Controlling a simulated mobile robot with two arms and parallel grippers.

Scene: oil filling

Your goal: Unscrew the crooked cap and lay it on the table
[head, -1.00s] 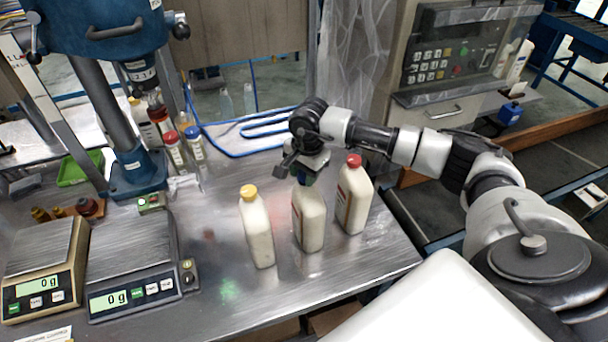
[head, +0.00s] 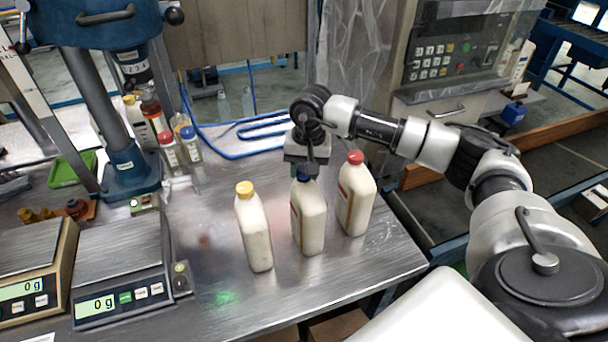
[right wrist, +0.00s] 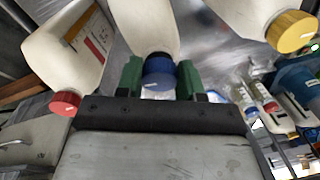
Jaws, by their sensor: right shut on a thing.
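A cream bottle (head: 308,222) with a blue cap (head: 307,175) stands upright on the metal table, in the middle of three bottles. My right gripper (head: 305,170) comes down on it from above and is shut on the blue cap. In the right wrist view the green fingers of the gripper (right wrist: 159,77) lie on both sides of the blue cap (right wrist: 159,70), which is still on the bottle neck. I cannot tell clearly whether this cap sits crooked. My left gripper is not in view.
A yellow-capped bottle (head: 254,232) stands to the left and a red-capped bottle (head: 356,200) close to the right. Two scales (head: 124,262) and a drill press column (head: 105,110) stand at the left. The metal table (head: 300,285) is bare in front of the bottles.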

